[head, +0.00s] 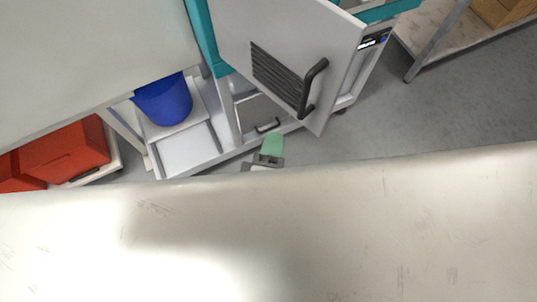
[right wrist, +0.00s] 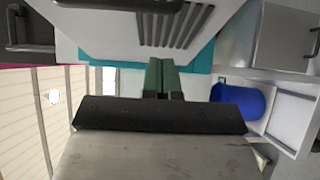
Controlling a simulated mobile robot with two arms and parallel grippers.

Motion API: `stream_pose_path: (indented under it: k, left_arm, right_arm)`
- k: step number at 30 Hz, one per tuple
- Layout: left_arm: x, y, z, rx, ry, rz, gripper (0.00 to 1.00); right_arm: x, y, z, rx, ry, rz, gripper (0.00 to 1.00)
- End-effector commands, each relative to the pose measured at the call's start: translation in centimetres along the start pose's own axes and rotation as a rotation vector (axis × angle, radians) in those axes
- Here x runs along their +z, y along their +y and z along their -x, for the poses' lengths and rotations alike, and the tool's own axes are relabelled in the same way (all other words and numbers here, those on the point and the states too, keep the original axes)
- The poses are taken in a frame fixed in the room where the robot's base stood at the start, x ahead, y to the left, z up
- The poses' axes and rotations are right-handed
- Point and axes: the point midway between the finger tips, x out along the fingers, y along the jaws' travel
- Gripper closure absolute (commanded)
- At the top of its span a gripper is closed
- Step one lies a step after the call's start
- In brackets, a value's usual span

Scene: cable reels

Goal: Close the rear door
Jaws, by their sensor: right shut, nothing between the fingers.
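A pale grey door (head: 233,30) with a dark vent grille (head: 275,76) and a black bar handle (head: 312,88) stands swung open from a teal-and-white cabinet (head: 205,35). The frames do not show whether it is the rear door. My right gripper (head: 272,144), with green fingertips, is below the door's lower edge in the head view, apart from the handle. In the right wrist view its fingers (right wrist: 163,76) are together and empty, with the door's vent slats (right wrist: 182,28) beyond them. The left gripper is not in view.
A blue bucket (head: 164,102) stands on a white shelf to the left of the door. Red bins (head: 65,150) are at far left. A second handle (head: 267,125) sits low on the cabinet. Grey floor (head: 425,115) is clear at right, before a shelf unit (head: 425,25).

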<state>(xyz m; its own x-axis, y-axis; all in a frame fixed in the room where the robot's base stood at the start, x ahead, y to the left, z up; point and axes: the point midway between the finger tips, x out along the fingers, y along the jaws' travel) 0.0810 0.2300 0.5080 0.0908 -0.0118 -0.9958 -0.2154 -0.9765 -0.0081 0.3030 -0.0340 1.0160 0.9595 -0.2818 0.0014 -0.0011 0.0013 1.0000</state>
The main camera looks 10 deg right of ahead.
Motion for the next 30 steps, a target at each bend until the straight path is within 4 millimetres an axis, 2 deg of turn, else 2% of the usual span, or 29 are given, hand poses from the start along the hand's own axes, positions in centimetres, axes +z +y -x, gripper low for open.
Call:
stream_pose_path:
  k: [3, 9, 25, 30]
  left_arm:
    - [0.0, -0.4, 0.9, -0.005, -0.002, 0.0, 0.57]
    - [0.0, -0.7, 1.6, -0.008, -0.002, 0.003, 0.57]
    - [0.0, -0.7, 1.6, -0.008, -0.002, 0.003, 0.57]
    - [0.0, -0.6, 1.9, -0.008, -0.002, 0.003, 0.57]
  right_arm:
    - [0.5, 0.3, -2.1, 0.001, 0.0, 0.002, 1.0]
    - [2.3, 0.1, -3.8, 0.0, 0.001, 0.001, 1.0]
    - [2.9, 0.0, -4.3, 0.0, 0.004, 0.0, 1.0]
    - [3.8, 0.1, -5.1, 0.002, 0.034, 0.002, 1.0]
